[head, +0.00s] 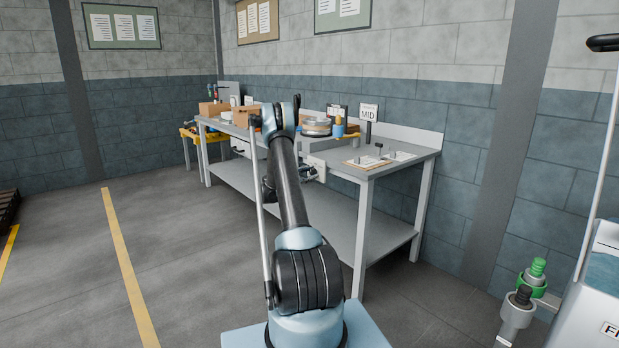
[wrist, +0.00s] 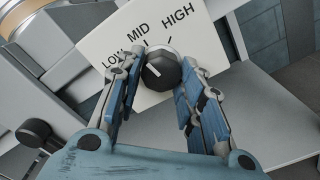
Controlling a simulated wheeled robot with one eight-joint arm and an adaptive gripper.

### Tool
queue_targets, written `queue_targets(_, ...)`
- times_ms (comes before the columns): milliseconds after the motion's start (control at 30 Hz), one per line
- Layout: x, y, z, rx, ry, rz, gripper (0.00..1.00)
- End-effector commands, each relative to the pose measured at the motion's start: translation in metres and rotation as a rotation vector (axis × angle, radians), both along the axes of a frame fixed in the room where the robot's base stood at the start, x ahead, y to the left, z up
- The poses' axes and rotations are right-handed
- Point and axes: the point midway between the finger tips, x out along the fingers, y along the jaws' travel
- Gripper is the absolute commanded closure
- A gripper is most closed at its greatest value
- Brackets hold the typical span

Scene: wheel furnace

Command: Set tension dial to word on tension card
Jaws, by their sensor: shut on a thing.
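The tension dial (wrist: 161,71) is a dark knob on a white plate (wrist: 98,47) lettered LOW, MID and HIGH. A pale mark on the knob's left part seems to face the LOW side, but it is small. My gripper (wrist: 160,68) has its fingers on both sides of the knob, shut on it. In the head view the plate (head: 318,163) is at the bench's front edge, with my gripper (head: 306,173) against it and the knob not clear. The tension card (head: 368,113) stands on the bench and reads MID.
The grey workbench (head: 424,152) runs along the wall. It carries cardboard boxes (head: 246,116), a round wheel-like part (head: 317,126) and a board with small tools (head: 369,162). A green-capped fitting (head: 537,268) is at lower right. The floor left of the bench is open.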

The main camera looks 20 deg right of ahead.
Motion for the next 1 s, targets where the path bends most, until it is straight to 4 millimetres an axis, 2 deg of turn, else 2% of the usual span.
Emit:
queue_targets(300,-0.0002,-0.0005,-0.0001,0.061,-0.164,-0.001,0.89)
queue_targets(633,-0.0005,-0.0007,-0.0003,0.065,-0.175,-0.002,0.89)
queue_targets(667,-0.0005,-0.0007,-0.0003,0.064,-0.175,-0.002,0.59)
queue_targets(700,-0.0004,-0.0007,-0.0002,0.064,-0.175,-0.002,0.50)
queue_targets(733,-0.0004,-0.0007,-0.0002,0.064,-0.175,-0.002,0.46)
queue_targets(1000,0.0000,-0.0003,0.0001,0.064,-0.175,-0.001,0.46)
